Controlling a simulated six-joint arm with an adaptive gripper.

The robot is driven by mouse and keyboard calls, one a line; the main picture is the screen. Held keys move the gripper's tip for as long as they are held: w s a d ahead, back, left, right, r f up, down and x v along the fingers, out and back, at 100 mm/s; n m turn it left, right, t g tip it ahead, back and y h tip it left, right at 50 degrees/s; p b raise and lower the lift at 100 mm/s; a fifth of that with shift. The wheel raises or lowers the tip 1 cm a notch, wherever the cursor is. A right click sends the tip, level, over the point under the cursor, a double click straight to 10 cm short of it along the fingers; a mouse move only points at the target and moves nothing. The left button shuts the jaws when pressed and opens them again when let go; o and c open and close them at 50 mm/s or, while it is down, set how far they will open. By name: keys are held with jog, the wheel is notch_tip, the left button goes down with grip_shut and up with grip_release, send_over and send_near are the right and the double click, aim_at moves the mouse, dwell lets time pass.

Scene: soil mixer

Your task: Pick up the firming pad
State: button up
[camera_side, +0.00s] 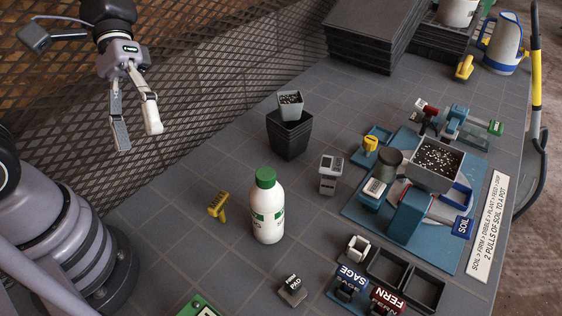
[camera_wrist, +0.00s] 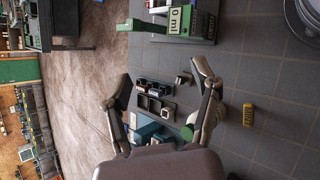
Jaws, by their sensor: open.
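The firming pad is a small grey block with a dark tag reading PAD (camera_side: 292,290), on the table at the front, below the white bottle in the side view. In the wrist view a small grey block that looks like it (camera_wrist: 184,78) lies between the finger lines, close to the right finger. My gripper (camera_side: 138,138) is open and empty, high above the table at the upper left, well away from the pad. Its two spread fingers also show in the wrist view.
A white bottle with a green cap (camera_side: 267,206) stands behind the pad. A green measuring device (camera_wrist: 190,22) shows in the wrist view.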

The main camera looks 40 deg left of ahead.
jog(key=w+d+f+n+g+h, duration=0.25)
jog(key=d+f+n+h, duration=0.2)
jog(key=d, duration=0.45)
jog(key=n+t+h, duration=0.4)
jog(key=n+t, duration=0.3)
jog(key=n, duration=0.3)
send_over(293, 288)
jog(key=a, duration=0.5)
notch_tip(293, 288, down, 14)
jog(key=f+n+t+y, duration=0.1)
jog(key=f, duration=0.3)
jog(key=a+f+n+t+y, duration=0.1)
jog(key=f, duration=0.3)
jog(key=a+f+n+t+y, duration=0.1)
jog(key=f+n, duration=0.1)
jog(key=f, duration=0.2)
jog(key=shift+s+f, duration=0.25)
jog(key=shift+s, duration=0.05)
jog(key=shift+y, duration=0.25)
jog(key=x, duration=0.7)
jog(key=shift+w+d, duration=0.1)
jog(key=shift+w, duration=0.05)
jog(key=shift+c, duration=0.3)
grip_shut()
